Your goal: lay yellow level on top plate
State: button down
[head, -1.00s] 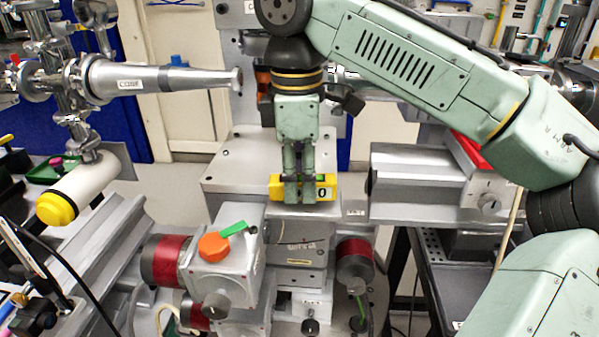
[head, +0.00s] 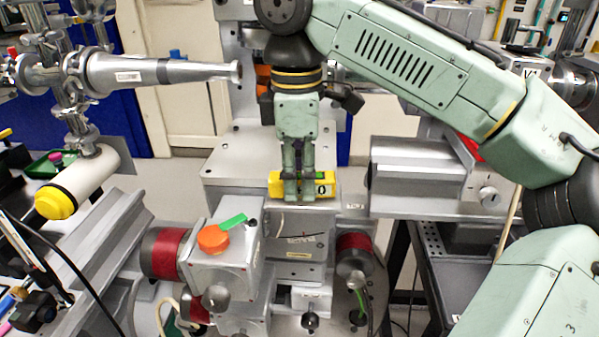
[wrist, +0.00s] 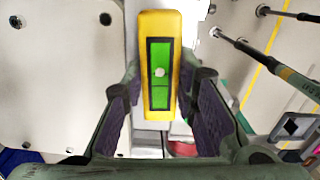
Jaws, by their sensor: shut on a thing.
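The yellow level (head: 276,184) is a short yellow bar, and my gripper (head: 299,199) is shut on it around its middle. In the wrist view the level (wrist: 160,24) lies lengthwise between the two finger pads (wrist: 158,95), with a green window and a pale bubble on its upper face. In the head view it looks roughly horizontal, at the top of the grey stage stack, over the light grey top plate (head: 262,207). My fingers hide its middle. I cannot tell whether its underside touches the plate.
A larger grey block with holes (head: 235,160) stands just behind. An orange knob (head: 213,238) with a green tab sits below left in front. A metal tube (head: 190,74) points in from the left. A grey rail block (head: 415,180) stands to the right.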

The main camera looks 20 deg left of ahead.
jog(key=shift+f, duration=0.15)
jog(key=c, duration=1.2)
grip_release()
